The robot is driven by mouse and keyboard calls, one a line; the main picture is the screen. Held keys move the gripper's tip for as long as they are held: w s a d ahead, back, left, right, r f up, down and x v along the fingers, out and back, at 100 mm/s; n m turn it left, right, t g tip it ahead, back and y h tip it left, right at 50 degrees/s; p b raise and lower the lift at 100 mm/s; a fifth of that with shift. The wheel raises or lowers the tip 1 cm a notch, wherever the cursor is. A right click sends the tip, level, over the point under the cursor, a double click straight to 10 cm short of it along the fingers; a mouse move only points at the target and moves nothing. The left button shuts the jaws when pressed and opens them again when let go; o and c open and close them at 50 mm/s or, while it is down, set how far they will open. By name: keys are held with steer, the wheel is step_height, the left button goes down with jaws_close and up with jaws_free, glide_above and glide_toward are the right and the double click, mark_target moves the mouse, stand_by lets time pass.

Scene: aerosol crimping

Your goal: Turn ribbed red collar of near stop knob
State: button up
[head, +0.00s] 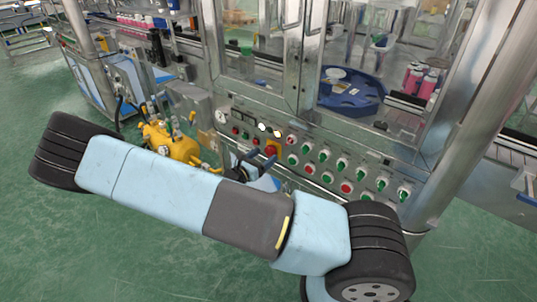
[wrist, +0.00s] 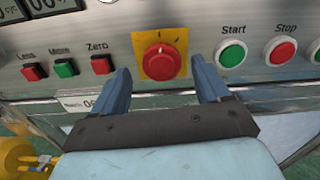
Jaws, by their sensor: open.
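The red stop knob (wrist: 161,62) sits on a square yellow plate (wrist: 149,38) on the metal control panel. Its round collar faces the wrist camera; ribs are hard to make out at this size. My gripper (wrist: 160,67) is open, with one blue finger to the left of the knob and the other to the right. Gaps show between the knob and both fingers, and I cannot tell how far the tips are from the panel. In the head view the yellow plate (head: 271,147) shows just beyond my gripper (head: 254,160), whose fingers are small and partly hidden.
Red and green Less, More and Zero buttons (wrist: 65,68) lie left of the knob. A green Start button (wrist: 231,54) and red Stop button (wrist: 280,50) lie right. A yellow device (head: 172,145) stands left of the panel. A metal post (head: 455,120) stands right.

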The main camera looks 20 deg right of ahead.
steer(key=shift+x, duration=1.1)
